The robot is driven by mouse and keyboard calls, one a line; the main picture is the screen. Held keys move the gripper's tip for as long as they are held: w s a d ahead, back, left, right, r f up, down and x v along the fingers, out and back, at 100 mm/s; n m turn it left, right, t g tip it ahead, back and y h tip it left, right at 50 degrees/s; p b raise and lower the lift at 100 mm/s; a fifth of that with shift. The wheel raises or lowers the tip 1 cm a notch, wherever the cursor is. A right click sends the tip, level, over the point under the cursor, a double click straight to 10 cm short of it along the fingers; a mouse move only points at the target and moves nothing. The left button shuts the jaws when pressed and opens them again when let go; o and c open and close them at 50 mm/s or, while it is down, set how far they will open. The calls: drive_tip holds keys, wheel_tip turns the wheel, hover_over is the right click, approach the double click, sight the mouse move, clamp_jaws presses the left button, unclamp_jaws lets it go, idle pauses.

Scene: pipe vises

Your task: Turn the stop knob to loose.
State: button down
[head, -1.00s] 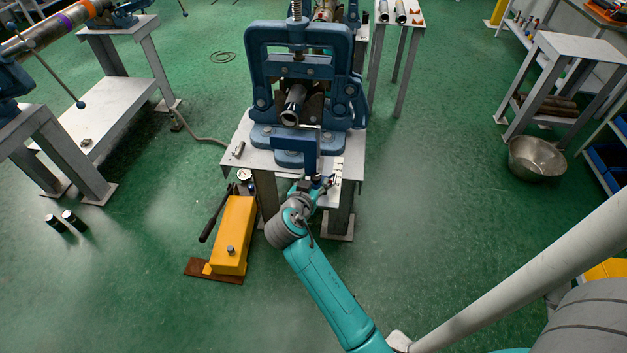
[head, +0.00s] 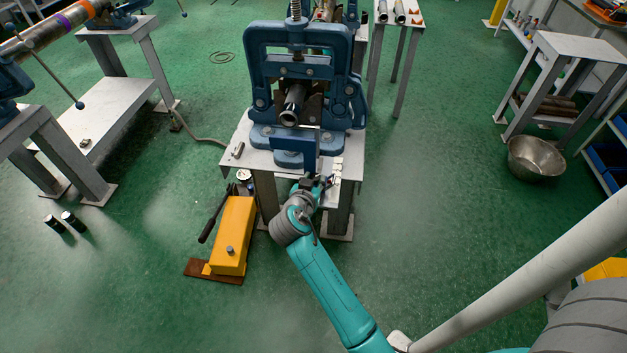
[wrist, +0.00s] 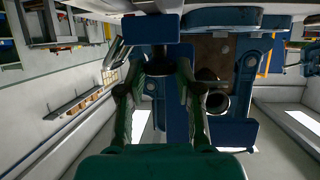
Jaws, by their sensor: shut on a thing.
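The blue pipe vise (head: 300,75) stands on a small grey table with a pipe (head: 290,112) in its jaws. A blue upright stop plate (head: 311,152) stands in front of the vise at the table's front edge. My gripper (head: 318,185) is just below and in front of this plate. In the wrist view, my gripper (wrist: 159,68) has its two fingers on either side of a small dark part below a blue block (wrist: 152,28). It is shut on the stop knob, which is mostly hidden by the fingers. The knob's turn angle cannot be read.
A yellow hand pump (head: 236,235) with a black lever stands on the floor left of my arm. Small pale blocks (head: 338,168) lie on the table's right front. A metal bowl (head: 537,157) is at the right. The floor right of the table is clear.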

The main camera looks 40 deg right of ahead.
drive_tip(key=shift+s, duration=0.1)
drive_tip(key=n+t+y, duration=0.1)
drive_tip(key=n, duration=0.1)
drive_tip(key=n+t+y, duration=0.2)
drive_tip(key=d+n+t+y, duration=0.1)
drive_tip(key=y, duration=0.1)
drive_tip(key=shift+s+n+t, duration=0.35)
drive_tip(key=shift+n+t, duration=0.05)
drive_tip(key=shift+d+n+t+y, duration=0.15)
drive_tip(key=shift+n+t+y, duration=0.15)
drive_tip(key=shift+n+y, duration=0.8)
drive_tip(key=shift+d+n+t+y, duration=0.1)
drive_tip(key=shift+n+t+y, duration=0.2)
drive_tip(key=shift+n+y, duration=0.75)
drive_tip(key=shift+y, duration=0.45)
drive_tip(key=c, duration=0.8)
unclamp_jaws()
drive_tip(key=shift+s, duration=0.15)
drive_tip(key=v, duration=1.1)
drive_tip(key=shift+s, duration=0.4)
